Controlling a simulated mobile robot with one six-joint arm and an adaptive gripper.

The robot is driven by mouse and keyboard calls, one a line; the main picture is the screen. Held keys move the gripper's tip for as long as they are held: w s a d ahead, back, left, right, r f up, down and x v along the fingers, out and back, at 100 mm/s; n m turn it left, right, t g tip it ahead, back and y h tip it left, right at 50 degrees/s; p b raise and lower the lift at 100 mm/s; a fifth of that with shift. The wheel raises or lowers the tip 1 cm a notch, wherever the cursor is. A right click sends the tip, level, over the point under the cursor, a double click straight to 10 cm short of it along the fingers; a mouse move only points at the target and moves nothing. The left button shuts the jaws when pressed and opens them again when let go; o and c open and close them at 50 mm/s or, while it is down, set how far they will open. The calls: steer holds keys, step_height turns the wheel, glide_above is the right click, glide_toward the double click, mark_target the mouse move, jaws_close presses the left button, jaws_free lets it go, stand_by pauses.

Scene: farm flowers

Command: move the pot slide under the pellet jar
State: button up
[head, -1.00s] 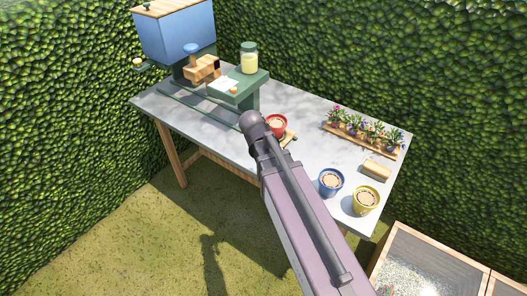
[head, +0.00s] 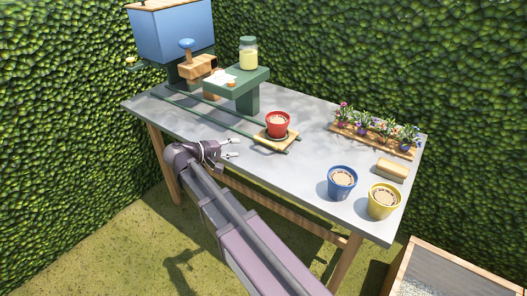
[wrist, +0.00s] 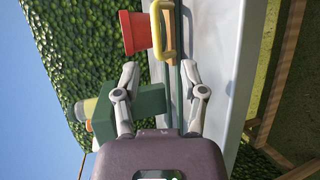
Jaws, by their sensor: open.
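The pot slide (head: 277,145) is a small wooden plate on two green rails, carrying a red pot (head: 278,122) of soil, upright. In the wrist view a yellow handle (wrist: 171,30) shows beside the red pot (wrist: 133,34).
A blue hopper (head: 172,35) and wooden parts stand at the back left. A blue pot (head: 342,183), a yellow pot (head: 383,201), a wooden block (head: 391,170) and a flower tray (head: 375,142) are on the right. The grey tabletop (head: 230,130) is clear in front of the rails.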

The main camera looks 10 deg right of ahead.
mark_target(263, 140)
steer(key=shift+w+a+t+h, duration=0.2)
steer(key=shift+a+t+h, duration=0.1)
steer(key=shift+a, duration=0.65)
steer(key=shift+d+b, duration=0.1)
steer(key=shift+b, duration=0.2)
steer(key=shift+b+x, duration=1.3)
steer(key=shift+x, duration=5.55)
steer(key=shift+f, duration=0.1)
jaws_close()
